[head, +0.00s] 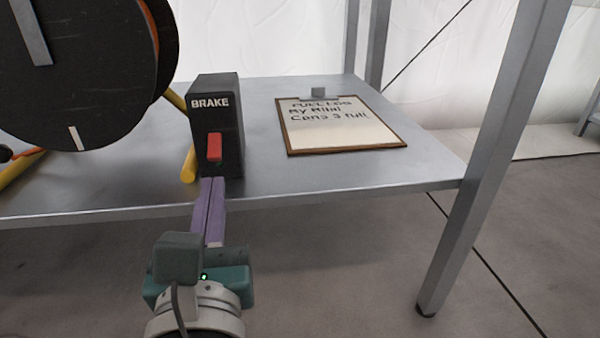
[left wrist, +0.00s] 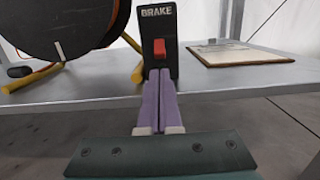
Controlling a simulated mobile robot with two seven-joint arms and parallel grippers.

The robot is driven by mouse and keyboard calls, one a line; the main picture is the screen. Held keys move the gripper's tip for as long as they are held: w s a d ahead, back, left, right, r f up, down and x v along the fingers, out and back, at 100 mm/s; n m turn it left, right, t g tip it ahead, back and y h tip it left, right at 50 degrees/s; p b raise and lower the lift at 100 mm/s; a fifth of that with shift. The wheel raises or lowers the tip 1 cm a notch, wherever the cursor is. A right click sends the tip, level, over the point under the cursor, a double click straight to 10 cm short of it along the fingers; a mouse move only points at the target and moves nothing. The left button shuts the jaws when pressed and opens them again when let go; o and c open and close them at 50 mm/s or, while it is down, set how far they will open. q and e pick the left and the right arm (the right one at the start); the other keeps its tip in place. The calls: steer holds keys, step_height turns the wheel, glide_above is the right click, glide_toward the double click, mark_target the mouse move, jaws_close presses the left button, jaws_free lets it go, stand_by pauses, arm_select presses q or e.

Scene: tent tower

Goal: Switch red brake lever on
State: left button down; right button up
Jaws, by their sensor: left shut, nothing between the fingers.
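The black brake box (head: 228,110) labelled BRAKE stands upright near the front edge of the metal shelf. Its red brake lever (head: 214,146) is on the front face. The lever also shows in the left wrist view (left wrist: 159,48). My left gripper (head: 213,181) has its purple fingers together with nothing between them. Its tips (left wrist: 160,72) are just in front of and below the lever. I cannot tell from these views whether they touch the box. My right gripper is in neither view.
A large dark reel (head: 75,75) stands on the left, with yellow tubing (head: 188,165) beside the box. A clipboard (head: 340,125) with a handwritten fuel log lies right of the box. The metal shelf (head: 300,178) has a front edge below the box and a leg (head: 490,160) at the right.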

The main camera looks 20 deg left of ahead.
mark_target(215, 147)
arm_select(q)
steer(key=shift+x, duration=1.75)
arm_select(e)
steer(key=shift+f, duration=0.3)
